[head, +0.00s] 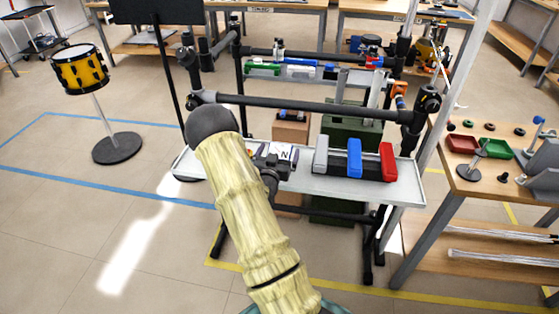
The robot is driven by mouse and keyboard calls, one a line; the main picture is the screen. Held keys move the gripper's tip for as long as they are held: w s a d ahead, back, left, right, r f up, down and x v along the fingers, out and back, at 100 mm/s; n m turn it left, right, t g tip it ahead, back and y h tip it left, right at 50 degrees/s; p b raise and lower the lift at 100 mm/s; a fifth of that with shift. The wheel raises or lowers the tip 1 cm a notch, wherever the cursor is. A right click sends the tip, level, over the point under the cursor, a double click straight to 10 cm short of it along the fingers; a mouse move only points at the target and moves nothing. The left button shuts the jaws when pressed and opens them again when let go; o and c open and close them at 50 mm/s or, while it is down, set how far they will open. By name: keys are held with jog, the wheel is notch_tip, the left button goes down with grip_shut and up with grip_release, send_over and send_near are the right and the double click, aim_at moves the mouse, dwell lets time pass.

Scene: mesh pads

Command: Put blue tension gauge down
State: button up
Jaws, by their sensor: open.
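A blue upright block, likely the blue tension gauge (354,158), stands on the light grey tray (310,184) between a grey block (321,155) and a red block (387,162). Dark low pieces sit between these blocks; I cannot tell whether they form one holder. My gripper (273,163) is over the left part of the tray, left of the blue block and apart from it. It is open, and my forearm hides part of it. A white and dark piece marked "N" (284,153) is right by the gripper; I cannot tell whether they touch.
A dark rail (320,105) crosses above the tray. A shelf behind holds small green (263,68), white and blue items. A wooden bench (470,185) with red and green bins stands at right. A yellow drum (80,70) stands at left.

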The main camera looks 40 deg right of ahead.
jog(key=c, duration=1.6)
jog(key=shift+o, duration=0.2)
jog(key=shift+r, duration=0.1)
jog(key=shift+r, duration=0.1)
notch_tip(320, 180, up, 10)
jog(key=p, duration=0.1)
